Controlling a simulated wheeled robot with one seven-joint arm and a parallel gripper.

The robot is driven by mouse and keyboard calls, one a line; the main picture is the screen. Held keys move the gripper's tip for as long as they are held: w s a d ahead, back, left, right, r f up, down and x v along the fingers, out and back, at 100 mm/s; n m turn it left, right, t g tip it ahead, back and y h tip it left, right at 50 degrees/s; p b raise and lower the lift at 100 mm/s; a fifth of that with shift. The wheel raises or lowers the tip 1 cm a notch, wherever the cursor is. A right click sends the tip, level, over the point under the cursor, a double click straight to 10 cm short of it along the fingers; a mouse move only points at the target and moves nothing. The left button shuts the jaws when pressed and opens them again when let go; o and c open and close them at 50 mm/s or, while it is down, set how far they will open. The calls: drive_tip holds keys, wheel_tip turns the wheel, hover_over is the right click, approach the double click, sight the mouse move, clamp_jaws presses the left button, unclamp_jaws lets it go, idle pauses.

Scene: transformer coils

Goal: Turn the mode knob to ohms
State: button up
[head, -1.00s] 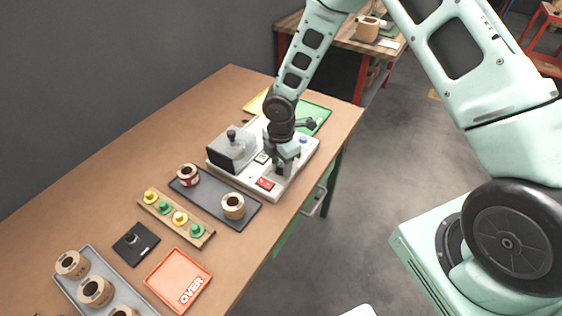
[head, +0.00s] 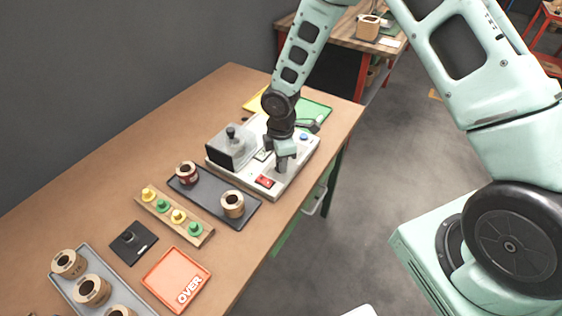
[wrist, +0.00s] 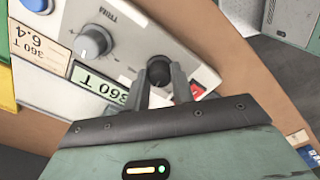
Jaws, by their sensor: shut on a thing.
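The white tester box (head: 308,150) stands near the right edge of the wooden table. My gripper (head: 281,166) reaches down onto its top panel. In the wrist view, my gripper's two fingers (wrist: 160,88) are shut on a dark round knob (wrist: 159,69), one finger on each side. I take this to be the mode knob; its markings are hidden or too small to read. A grey knob marked TRIM (wrist: 92,42) is beside it, apart from my fingers. A green display (wrist: 98,84) reads 360 T.
A red switch (head: 264,181) is on the box's near end and a blue button (head: 304,137) on its far side. A clear-covered block (head: 230,149) stands at its left. A dark tray (head: 211,188) with two coils lies close to the box.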

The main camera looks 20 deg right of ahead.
drive_tip(key=m+b, duration=0.1)
drive_tip(key=m, duration=0.3)
drive_tip(key=shift+m, duration=0.3)
drive_tip(key=shift+m+b, duration=0.8)
drive_tip(key=shift+m, duration=1.1)
drive_tip(key=o, duration=1)
wheel_tip(320, 180, up, 18)
drive_tip(key=shift+f+b, duration=0.25)
drive_tip(key=shift+b, duration=0.5)
drive_tip(key=shift+m+y, duration=0.3)
drive_tip(key=shift+m, duration=0.3)
drive_tip(key=s+a+r, duration=0.1)
drive_tip(key=s+a, duration=0.1)
drive_tip(key=s, duration=0.7)
drive_tip(key=s+a+r, duration=0.1)
drive_tip(key=s+a, duration=0.1)
drive_tip(key=s, duration=0.7)
drive_tip(key=s+a+r, duration=0.1)
drive_tip(key=s+a, duration=0.1)
drive_tip(key=s, duration=0.7)
drive_tip(key=shift+a, duration=0.1)
